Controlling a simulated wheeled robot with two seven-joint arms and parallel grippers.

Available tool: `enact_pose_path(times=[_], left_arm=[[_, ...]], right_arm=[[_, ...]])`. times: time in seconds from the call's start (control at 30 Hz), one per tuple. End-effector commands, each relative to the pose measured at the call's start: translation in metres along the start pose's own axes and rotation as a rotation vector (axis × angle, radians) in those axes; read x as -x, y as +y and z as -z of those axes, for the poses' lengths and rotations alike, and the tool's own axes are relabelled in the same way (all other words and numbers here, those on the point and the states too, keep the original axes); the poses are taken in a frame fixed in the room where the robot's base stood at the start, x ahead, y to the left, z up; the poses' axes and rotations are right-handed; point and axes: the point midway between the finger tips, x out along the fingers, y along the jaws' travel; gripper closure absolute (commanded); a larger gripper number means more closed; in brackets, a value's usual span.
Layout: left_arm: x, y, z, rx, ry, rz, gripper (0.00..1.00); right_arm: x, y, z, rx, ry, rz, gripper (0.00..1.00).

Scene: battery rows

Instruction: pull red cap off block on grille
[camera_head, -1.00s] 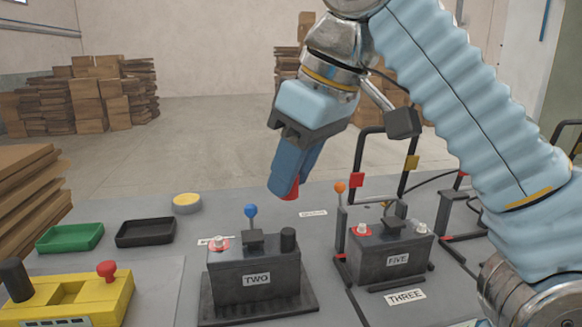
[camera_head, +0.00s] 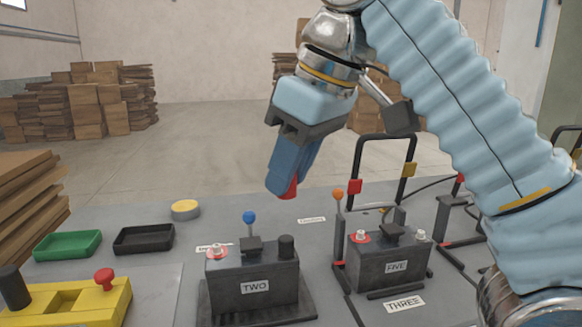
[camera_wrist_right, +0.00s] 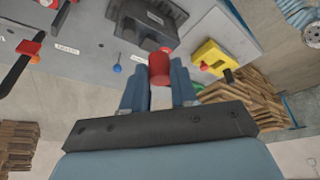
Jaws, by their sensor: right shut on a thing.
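My right gripper (camera_head: 284,180) is shut on a small red cap (camera_head: 290,190) and holds it in the air above and behind the battery block marked TWO (camera_head: 254,286). In the right wrist view the red cap (camera_wrist_right: 159,66) sits between the blue fingertips. Block TWO stands on a dark base (camera_head: 305,302). Its left post (camera_head: 217,247) is bare metal with a red ring. Its right post carries a black cap (camera_head: 286,246). My left gripper is not in view.
Block FIVE (camera_head: 388,265) stands to the right with bare posts, beside an upright black frame (camera_head: 358,165). A green tray (camera_head: 67,245), a black tray (camera_head: 144,238), a yellow disc (camera_head: 185,208) and a yellow box (camera_head: 115,303) with a red knob lie left. An orange-topped lever (camera_head: 338,194) stands behind FIVE.

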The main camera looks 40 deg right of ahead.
Motion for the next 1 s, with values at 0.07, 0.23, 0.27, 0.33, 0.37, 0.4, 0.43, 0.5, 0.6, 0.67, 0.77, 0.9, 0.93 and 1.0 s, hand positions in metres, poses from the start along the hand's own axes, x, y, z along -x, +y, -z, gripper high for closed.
enact_pose_path(times=[0.07,0.23,0.27,0.33,0.37,0.4,0.43,0.5,0.6,0.67,0.77,0.9,0.93,1.0], left_arm=[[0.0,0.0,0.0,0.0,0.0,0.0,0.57],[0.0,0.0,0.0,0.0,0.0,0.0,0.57],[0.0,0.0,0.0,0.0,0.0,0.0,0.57],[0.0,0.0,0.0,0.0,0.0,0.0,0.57],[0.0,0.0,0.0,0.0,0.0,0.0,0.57],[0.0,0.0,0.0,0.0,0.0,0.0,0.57],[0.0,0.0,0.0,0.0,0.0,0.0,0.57],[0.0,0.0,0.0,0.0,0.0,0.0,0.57],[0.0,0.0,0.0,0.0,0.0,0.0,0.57],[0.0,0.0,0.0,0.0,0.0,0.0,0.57],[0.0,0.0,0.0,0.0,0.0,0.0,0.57],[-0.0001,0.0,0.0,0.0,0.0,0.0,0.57],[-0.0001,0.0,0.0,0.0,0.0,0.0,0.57],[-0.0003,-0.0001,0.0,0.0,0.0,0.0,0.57]], right_arm=[[0.0,-0.0001,0.0,0.001,0.0,0.0,0.99],[-0.0001,0.0,0.0,0.0,0.0,0.0,0.57],[-0.0001,0.0,0.0,0.0,0.0,0.0,0.52],[-0.0001,0.0,0.0,0.0,0.0,0.0,0.43],[-0.0001,0.0,0.0,0.0,0.0,0.0,0.43],[-0.0001,0.0,0.0,0.0,0.0,0.0,0.43],[-0.0001,0.0,0.0,0.0,0.0,0.0,0.43],[-0.0001,0.0,0.0,0.0,0.0,0.0,0.43],[-0.0001,0.0,0.0,0.0,0.0,0.0,0.43],[-0.0001,0.0,0.0,0.0,0.0,0.0,0.43],[-0.0001,0.0,0.0,0.0,0.0,0.0,0.43],[-0.0003,-0.0001,-0.0002,0.001,0.0,0.0,0.43],[-0.0004,-0.0002,-0.0003,0.001,0.0,0.0,0.43],[-0.0011,-0.0004,-0.0009,0.003,0.0,0.0,0.43]])
